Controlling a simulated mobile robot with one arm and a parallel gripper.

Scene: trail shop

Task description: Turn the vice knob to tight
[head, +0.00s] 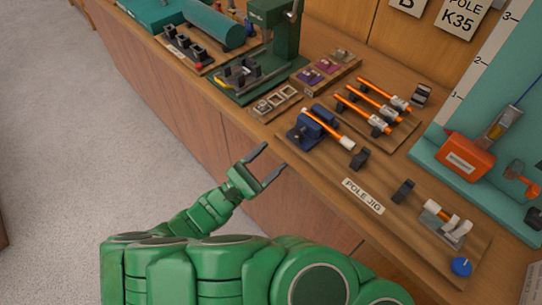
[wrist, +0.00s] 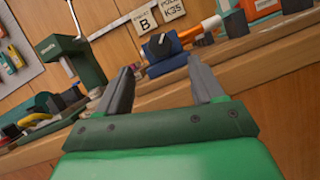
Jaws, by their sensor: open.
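The blue vice (head: 312,132) sits at the left end of the wooden pole jig board, with an orange pole (head: 328,127) running from it. A dark knob (head: 294,134) is on its near left side. In the wrist view the dark knob (wrist: 160,44) shows at the front of the blue vice (wrist: 168,66); its turn setting is too small to read. My gripper (head: 273,158) is open and empty, in front of the counter edge and apart from the knob. In the wrist view the vice lies between and beyond my fingertips (wrist: 160,70).
A round blue knob (head: 461,266) is at the jig's right end. A "POLE JIG" label (head: 363,196) marks the jig board. Orange poles (head: 380,94) lie behind the vice. A green press (head: 262,60) stands to the left. The floor (head: 90,170) left of the counter is clear.

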